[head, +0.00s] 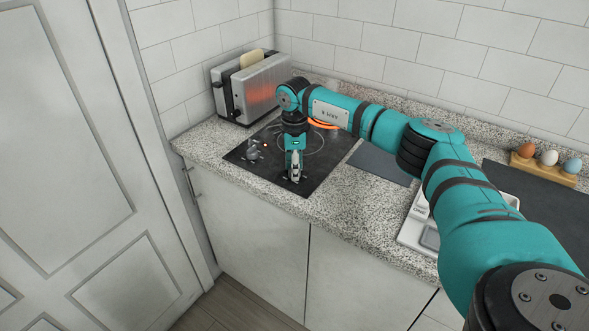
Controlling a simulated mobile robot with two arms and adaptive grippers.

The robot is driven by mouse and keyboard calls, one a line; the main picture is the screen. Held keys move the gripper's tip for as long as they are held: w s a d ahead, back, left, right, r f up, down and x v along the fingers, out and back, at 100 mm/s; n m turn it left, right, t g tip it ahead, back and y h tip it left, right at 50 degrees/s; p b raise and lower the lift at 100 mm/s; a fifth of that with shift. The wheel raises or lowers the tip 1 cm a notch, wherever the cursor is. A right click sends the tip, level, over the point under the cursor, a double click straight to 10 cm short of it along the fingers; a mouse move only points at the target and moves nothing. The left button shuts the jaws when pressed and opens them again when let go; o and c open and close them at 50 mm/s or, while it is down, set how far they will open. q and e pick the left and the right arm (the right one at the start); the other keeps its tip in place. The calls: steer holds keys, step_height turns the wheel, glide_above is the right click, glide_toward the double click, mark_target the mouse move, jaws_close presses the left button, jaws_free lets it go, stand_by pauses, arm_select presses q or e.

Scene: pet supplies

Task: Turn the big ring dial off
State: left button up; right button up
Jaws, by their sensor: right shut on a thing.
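The black hob (322,171) is set in the granite counter at the back left, with a ring outline (318,140) on it. My right gripper (295,179) points down over the hob's front edge. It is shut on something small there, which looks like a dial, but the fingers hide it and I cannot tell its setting. An orange band (322,124) shows behind my right arm; I cannot tell if it is a glowing ring. My left gripper is not in view.
A silver toaster (262,88) with bread stands behind the hob. A small metallic item (252,149) sits at the hob's left. A grey mat (378,163) lies right of the hob. An egg holder (541,170) stands at far right. Bare counter lies in front (350,215).

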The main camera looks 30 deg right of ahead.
steer(key=shift+r+n, duration=0.1)
steer(key=shift+n, duration=0.5)
steer(key=o, duration=1.1)
steer(key=shift+o, duration=0.2)
step_height(320, 180, up, 12)
